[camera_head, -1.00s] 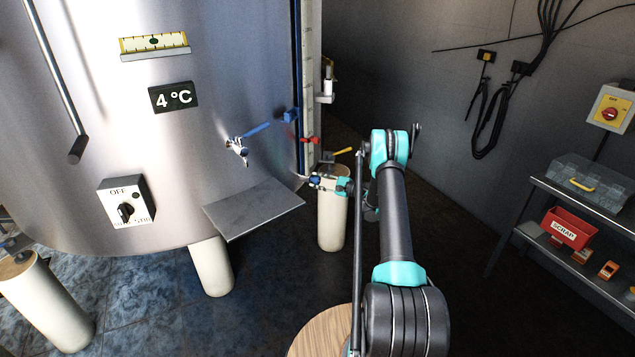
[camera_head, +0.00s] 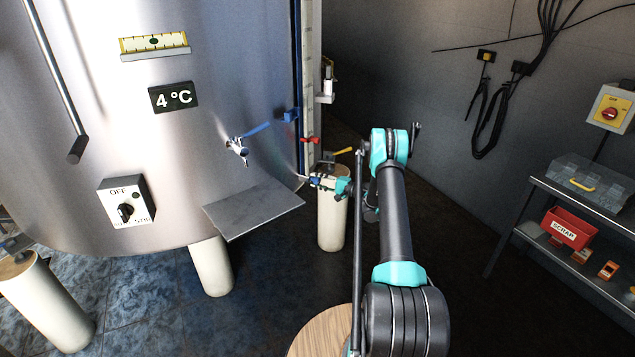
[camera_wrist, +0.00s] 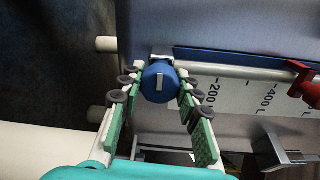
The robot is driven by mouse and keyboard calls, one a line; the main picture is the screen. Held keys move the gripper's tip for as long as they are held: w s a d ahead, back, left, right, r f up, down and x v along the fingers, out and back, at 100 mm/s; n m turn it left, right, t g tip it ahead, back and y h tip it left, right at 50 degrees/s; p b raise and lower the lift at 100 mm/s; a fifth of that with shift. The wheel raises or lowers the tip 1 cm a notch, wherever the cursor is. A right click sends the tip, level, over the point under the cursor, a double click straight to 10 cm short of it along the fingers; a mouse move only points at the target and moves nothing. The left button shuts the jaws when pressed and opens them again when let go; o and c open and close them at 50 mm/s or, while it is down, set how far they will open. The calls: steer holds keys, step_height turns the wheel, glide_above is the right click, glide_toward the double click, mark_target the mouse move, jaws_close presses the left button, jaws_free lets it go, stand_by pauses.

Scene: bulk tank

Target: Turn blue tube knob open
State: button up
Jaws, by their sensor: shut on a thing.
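The blue tube knob (camera_wrist: 160,82) is a round blue cap with a pale bar on its face, at the lower end of the clear gauge tube. In the wrist view it sits between my gripper's fingertips (camera_wrist: 159,88), which touch it on both sides. The pale bar stands nearly upright in that view. In the head view my gripper (camera_head: 318,181) reaches the bottom of the tube beside the tank, and the knob is small and mostly covered by the fingers.
The steel tank (camera_head: 200,70) fills the left. A red clamp (camera_head: 309,140) sits higher on the tube, by a scale marked in litres. A blue lever (camera_head: 258,129), a sloping metal shelf (camera_head: 253,207) and a white leg (camera_head: 332,222) are near my arm.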

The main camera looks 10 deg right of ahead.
stand_by(0.3)
steer(key=o, duration=1.2)
steer(key=shift+c, duration=0.2)
steer(key=v, duration=1.2)
steer(key=shift+s, duration=0.1)
